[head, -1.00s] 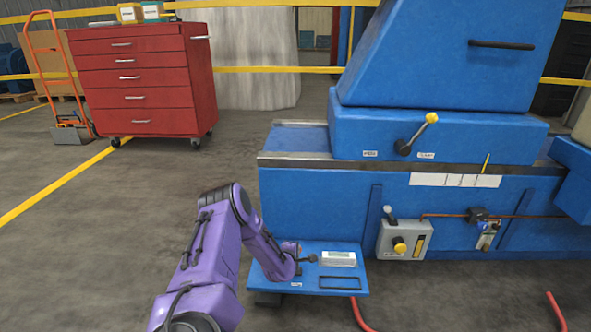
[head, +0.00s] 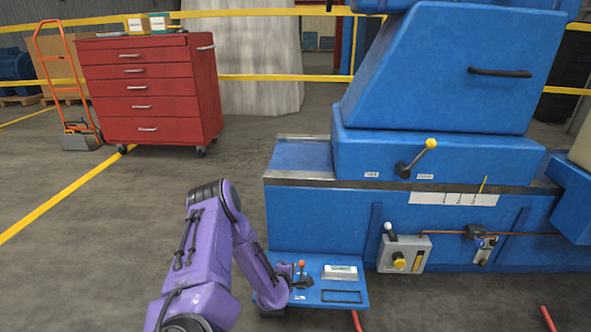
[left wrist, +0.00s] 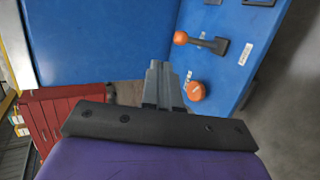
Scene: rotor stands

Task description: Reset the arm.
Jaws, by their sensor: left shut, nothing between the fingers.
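My left gripper (head: 306,283) is over the left part of a small blue shelf (head: 315,304) on the blue machine's front. In the left wrist view its fingers (left wrist: 158,70) are together with nothing between them. An orange-knobbed lever (head: 301,266) shows just behind the gripper. The left wrist view shows an orange knob on a dark lever (left wrist: 181,38) and a second orange knob (left wrist: 196,91) right of the fingers. Contact between fingers and shelf parts cannot be told. My right gripper is not in view.
A white box (head: 340,272) and a dark rectangular outline (head: 342,296) are on the shelf. The blue machine (head: 320,220) fills the right side, with a grey control box (head: 403,253). A red tool cabinet (head: 150,90) stands back left. Floor between is clear.

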